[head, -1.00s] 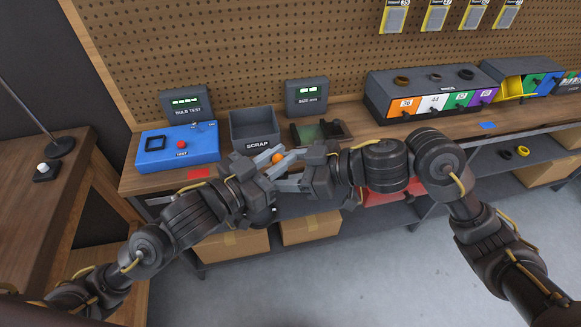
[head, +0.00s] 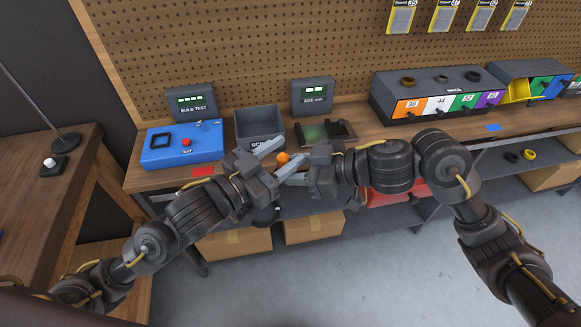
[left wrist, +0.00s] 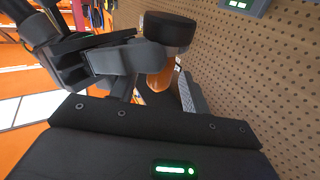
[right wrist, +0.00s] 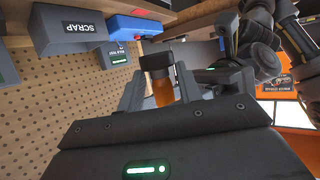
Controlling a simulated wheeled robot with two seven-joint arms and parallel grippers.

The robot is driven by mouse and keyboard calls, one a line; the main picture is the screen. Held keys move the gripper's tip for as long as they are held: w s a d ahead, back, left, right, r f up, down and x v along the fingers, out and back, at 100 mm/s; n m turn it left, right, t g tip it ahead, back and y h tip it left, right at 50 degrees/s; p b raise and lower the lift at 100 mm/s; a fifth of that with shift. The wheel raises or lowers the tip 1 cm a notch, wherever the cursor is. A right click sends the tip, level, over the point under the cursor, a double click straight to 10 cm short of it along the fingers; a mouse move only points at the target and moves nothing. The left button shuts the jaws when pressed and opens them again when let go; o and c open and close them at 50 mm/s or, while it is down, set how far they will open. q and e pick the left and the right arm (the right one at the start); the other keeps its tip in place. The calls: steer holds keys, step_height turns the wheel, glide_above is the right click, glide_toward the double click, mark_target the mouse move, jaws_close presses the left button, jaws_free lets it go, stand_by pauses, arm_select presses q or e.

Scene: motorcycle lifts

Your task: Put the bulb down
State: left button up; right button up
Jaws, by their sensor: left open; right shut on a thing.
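The bulb has an orange glass part (head: 283,158) and a black base, which shows in the left wrist view (left wrist: 168,30). My right gripper (head: 296,170) is shut on it, and the right wrist view shows the orange part (right wrist: 162,92) between the fingers. My left gripper (head: 278,155) is open with its fingers close around the bulb. In the head view the fingers overlap, so I cannot tell whether the left ones touch it. Both grippers are in front of the bench, just short of the scrap bin.
The grey scrap bin (head: 240,127) stands on the bench. The blue bulb tester (head: 160,156) is left of it. A dark tray with a greenish window (head: 338,133) is to its right. Numbered drawers (head: 398,107) stand farther right. A red mat (head: 202,171) lies at the front edge.

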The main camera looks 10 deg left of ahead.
steer(key=shift+c, duration=0.7)
arm_select(q)
steer(key=w+a+r+m+t, duration=0.4)
steer(key=w+a+r+m, duration=0.15)
steer(key=m, duration=0.35)
step_height(320, 180, down, 12)
steer(key=w+d+m+g+y, duration=0.1)
steer(key=w+d+g+y, duration=0.1)
steer(key=w+g, duration=0.1)
steer(key=s+a+f+n+g+y, duration=0.2)
steer(key=s+a+f+g, duration=0.15)
steer(key=f, duration=1.05)
steer(key=s+a+f+n+g+y, duration=0.15)
steer(key=s+f+g, duration=0.3)
steer(key=f, duration=0.85)
steer(key=s+a+f+n+g+y, duration=0.1)
steer(key=s+a+f+g+y, duration=0.2)
steer(key=f, duration=1.1)
steer(key=s+a+f+n, duration=0.4)
steer(key=s+f+n, duration=0.3)
steer(key=s+f, duration=0.65)
steer(key=s+a+f+n+g+y, duration=0.1)
steer(key=s+f, duration=0.4)
steer(key=s, duration=0.6)
steer(key=s+a+f+n+g+y, duration=0.2)
steer(key=s+a+f+n, duration=0.2)
steer(key=s, duration=0.7)
steer(key=shift+s+f, duration=0.3)
steer(key=shift+f, duration=0.1)
